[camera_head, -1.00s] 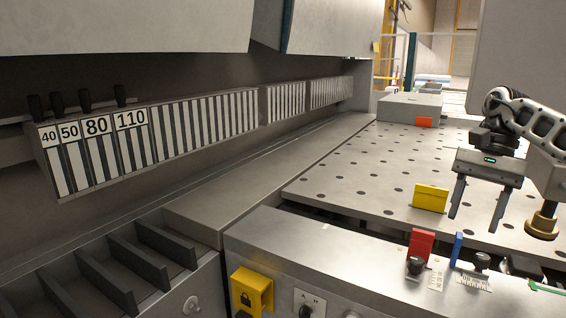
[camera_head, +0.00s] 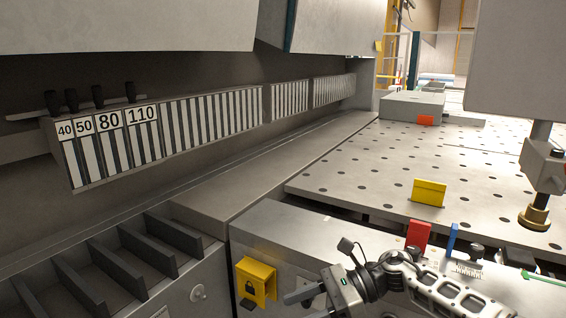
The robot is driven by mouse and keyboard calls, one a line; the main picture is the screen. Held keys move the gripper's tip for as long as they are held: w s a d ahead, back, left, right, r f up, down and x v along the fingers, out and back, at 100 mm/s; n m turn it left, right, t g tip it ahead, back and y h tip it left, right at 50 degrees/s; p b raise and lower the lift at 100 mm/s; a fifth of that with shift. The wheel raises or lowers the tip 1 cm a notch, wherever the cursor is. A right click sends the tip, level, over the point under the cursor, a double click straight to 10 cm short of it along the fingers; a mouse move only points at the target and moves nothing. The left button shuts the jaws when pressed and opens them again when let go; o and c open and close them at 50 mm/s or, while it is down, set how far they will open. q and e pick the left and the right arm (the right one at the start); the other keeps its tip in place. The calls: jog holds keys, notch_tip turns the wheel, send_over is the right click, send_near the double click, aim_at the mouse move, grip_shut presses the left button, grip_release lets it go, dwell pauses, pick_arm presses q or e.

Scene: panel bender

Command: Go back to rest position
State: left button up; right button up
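My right gripper (camera_head: 300,305) is low in the picture, near the bottom edge, with its arm coming in from the lower right. Its fingers point left, in front of the cabinet with the yellow lock box (camera_head: 255,281). One finger shows clearly and the other is partly cut off at the bottom edge. They look apart, with nothing seen between them. My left gripper is not in view.
The numbered tool row (camera_head: 107,140) stands at the left, above a slotted rack (camera_head: 120,262). The perforated table (camera_head: 370,170) carries a yellow block (camera_head: 429,192). Red (camera_head: 418,234) and blue (camera_head: 451,240) plates stand on the front ledge. A brass-ended post (camera_head: 535,217) hangs at the right.

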jog(key=s+a+f+m+t+y, duration=0.1)
jog(key=s+a+m+t+y, duration=0.15)
jog(key=m+t, duration=0.4)
jog(key=s+a+m+t+y, duration=0.1)
jog(key=a+m+t+y, duration=0.2)
jog(key=m, duration=0.7)
jog(key=s+d+f+m+t+h, duration=0.1)
jog(key=s+d+f+m+h, duration=0.7)
jog(key=m, duration=1)
jog(key=s+d+f+m+t+h, duration=0.2)
jog(key=s+d+f+m+h, duration=0.7)
jog(key=m, duration=0.9)
notch_tip(320, 180, down, 2)
jog(key=shift+d, duration=0.35)
